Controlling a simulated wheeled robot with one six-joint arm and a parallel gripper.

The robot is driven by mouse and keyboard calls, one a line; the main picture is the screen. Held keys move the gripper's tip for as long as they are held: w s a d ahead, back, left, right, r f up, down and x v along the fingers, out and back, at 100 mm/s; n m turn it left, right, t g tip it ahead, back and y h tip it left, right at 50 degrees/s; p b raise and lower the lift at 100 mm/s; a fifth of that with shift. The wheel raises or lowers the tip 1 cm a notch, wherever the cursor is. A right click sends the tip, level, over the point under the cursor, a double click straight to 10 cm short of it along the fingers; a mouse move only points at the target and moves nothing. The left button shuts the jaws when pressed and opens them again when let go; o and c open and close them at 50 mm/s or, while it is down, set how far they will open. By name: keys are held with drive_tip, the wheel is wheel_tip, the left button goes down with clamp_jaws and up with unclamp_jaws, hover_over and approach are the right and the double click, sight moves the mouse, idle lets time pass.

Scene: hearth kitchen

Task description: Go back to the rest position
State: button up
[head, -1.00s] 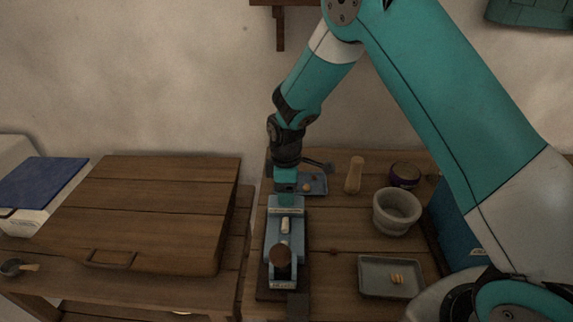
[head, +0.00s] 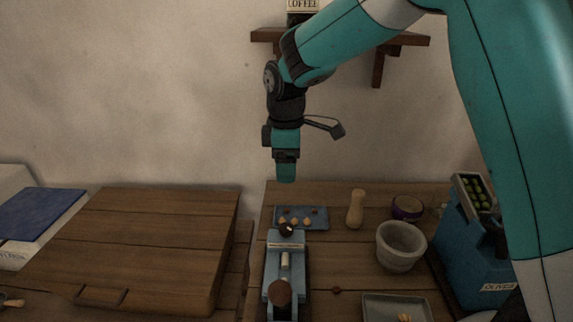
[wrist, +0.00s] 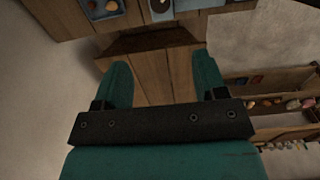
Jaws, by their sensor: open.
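My gripper (head: 286,180) hangs pointing down in the air above the back of the right-hand table, in front of the wall. In the wrist view my gripper (wrist: 162,85) shows its two teal fingers spread apart with nothing between them. Below it in the head view are a blue tray (head: 290,224) with several small round pieces and a blue device (head: 277,263) with dark round knobs. My gripper touches neither of them.
A mortar-like bowl (head: 401,246), a wooden pestle-like piece (head: 356,209), a purple-banded jar (head: 407,208) and a grey tray (head: 374,309) stand on the right-hand table. A blue olive dispenser (head: 470,254) is at right. A wooden shelf (head: 409,40) is on the wall behind my arm.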

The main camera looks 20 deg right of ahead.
idle(0.3)
drive_tip(key=s+a+r+m+y, duration=0.1)
drive_tip(key=s+r+m, duration=0.1)
drive_tip(key=s, duration=0.7)
drive_tip(key=s+a+r+m+y, duration=0.1)
drive_tip(key=s+a+m, duration=0.1)
drive_tip(key=s, duration=0.7)
drive_tip(key=s+a+r+m+y, duration=0.1)
drive_tip(key=s+r+m+y, duration=0.1)
drive_tip(key=s, duration=0.8)
drive_tip(key=shift+a+r+m, duration=0.3)
drive_tip(key=shift+r, duration=0.05)
